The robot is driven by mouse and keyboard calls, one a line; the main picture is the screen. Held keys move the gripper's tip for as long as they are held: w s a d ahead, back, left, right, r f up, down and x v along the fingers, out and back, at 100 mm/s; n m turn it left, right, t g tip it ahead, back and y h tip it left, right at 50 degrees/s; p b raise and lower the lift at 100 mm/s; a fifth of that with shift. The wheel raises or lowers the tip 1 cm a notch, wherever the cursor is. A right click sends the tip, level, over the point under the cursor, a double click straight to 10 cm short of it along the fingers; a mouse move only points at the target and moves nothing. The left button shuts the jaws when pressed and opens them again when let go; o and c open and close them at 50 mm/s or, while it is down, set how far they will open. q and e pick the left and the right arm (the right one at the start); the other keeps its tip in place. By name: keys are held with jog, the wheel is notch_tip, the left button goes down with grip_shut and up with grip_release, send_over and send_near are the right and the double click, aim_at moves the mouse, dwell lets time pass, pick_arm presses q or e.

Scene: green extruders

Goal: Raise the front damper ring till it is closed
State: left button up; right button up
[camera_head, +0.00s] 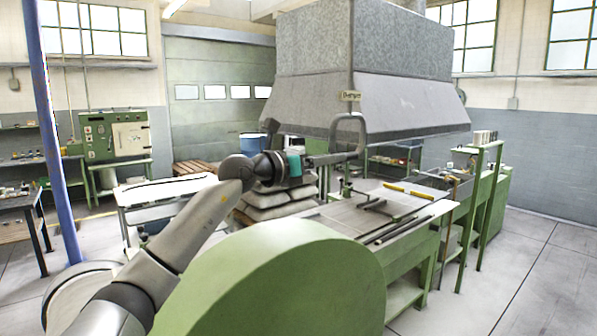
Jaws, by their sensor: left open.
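The front damper ring (363,130) is a grey rounded loop hanging below a small tag (350,96) at the front corner of the big hood (400,103). My left gripper (338,158) reaches in from the left, with its fingers pointing right at the lower part of the ring. The fingers are open and overlap the ring's lower end in the picture. I cannot tell whether they touch it or whether the ring's bottom bar lies between them. My right gripper is not in view.
A green rounded machine housing (290,275) fills the near foreground below my left arm. A workbench (330,215) with rods and yellow-handled tools stands under the hood. Stacked sacks (277,203) and a blue drum (253,143) are behind the gripper. A blue pole (52,130) stands at left.

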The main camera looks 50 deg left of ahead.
pick_arm(q)
jog(key=s+b, duration=0.3)
jog(key=s, duration=0.4)
jog(key=shift+s+a+b, duration=0.3)
jog(key=shift+b, duration=0.05)
dwell(0.4)
